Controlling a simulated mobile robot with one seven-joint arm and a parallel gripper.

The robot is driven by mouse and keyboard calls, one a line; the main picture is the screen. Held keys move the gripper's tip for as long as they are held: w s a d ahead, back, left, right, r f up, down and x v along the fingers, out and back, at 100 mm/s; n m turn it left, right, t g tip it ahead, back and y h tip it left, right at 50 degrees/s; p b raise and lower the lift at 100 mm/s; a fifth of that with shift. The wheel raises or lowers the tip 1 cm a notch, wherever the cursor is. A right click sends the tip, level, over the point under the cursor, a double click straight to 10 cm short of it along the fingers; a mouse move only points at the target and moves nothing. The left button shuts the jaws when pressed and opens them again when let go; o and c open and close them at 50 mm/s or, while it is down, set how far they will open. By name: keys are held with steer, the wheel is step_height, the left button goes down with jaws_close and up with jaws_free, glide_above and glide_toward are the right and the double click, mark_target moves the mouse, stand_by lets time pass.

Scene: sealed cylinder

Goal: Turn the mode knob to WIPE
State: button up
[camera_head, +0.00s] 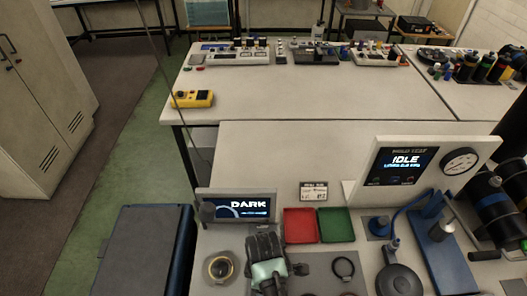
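A grey display unit (236,194) stands on the near bench, its screen reading DARK, with an arc and a blue line on it.
A red tray (300,226) and a green tray (336,225) lie beside the display. An upright panel (416,166) reads IDLE, with a gauge.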

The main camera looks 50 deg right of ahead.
steer(key=shift+f, duration=0.35)
jaws_close()
